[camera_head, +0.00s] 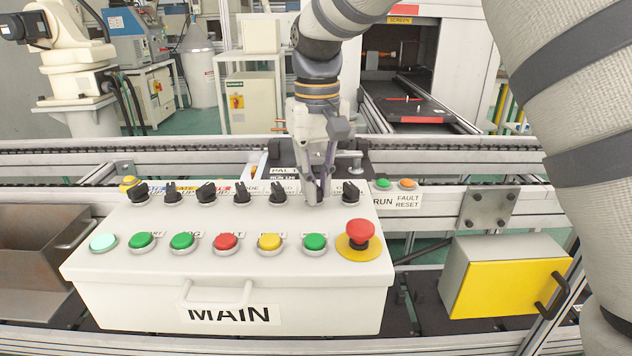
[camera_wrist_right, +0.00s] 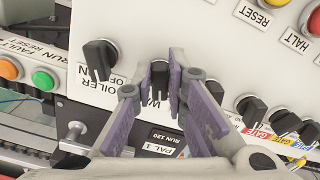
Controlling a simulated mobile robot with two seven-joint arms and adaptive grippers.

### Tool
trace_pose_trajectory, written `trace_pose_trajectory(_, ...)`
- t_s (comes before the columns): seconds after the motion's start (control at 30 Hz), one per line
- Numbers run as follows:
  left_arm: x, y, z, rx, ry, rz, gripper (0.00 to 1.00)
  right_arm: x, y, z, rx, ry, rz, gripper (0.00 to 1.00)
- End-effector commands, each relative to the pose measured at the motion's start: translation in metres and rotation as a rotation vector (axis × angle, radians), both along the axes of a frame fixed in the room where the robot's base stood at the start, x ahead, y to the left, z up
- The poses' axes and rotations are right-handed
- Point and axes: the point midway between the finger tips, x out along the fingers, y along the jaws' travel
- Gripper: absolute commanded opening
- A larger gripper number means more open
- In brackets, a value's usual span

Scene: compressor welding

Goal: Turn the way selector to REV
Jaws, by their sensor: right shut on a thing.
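The way selector (camera_wrist_right: 159,80) is a small black knob on the white MAIN panel. In the right wrist view it sits between the purple-lined fingers of my right gripper (camera_wrist_right: 169,75), which is shut on it. Its label is mostly hidden; only a "W" shows below it. In the head view my right gripper (camera_head: 318,188) reaches down from above onto the upper row of knobs, and its fingers cover the selector there. Which marking the knob points to cannot be made out. My left gripper is not in view.
The oiler knob (camera_wrist_right: 99,58) is close beside the gripper, and another black knob (camera_head: 278,192) is on its other side. A red mushroom button (camera_head: 361,231) and several coloured buttons line the panel's front (camera_head: 230,285). A conveyor rail (camera_head: 200,148) runs behind.

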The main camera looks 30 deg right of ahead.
Motion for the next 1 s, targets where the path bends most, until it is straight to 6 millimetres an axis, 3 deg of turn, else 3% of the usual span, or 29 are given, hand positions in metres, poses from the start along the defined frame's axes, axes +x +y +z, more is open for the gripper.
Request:
trace_pose_trajectory(0.6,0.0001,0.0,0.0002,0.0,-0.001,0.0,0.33,0.0005,-0.0008,0.0011,-0.001,-0.004,0.042,0.0)
trace_pose_trajectory(0.63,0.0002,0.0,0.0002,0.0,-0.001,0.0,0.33,0.0005,-0.0008,0.001,-0.002,-0.004,0.042,0.18)
trace_pose_trajectory(0.7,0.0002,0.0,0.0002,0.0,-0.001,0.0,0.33,0.0004,-0.0008,0.001,-0.001,-0.003,0.042,0.33)
trace_pose_trajectory(1.0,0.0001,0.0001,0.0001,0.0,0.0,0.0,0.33,0.0003,-0.0006,0.0016,0.0,-0.002,0.041,0.33)
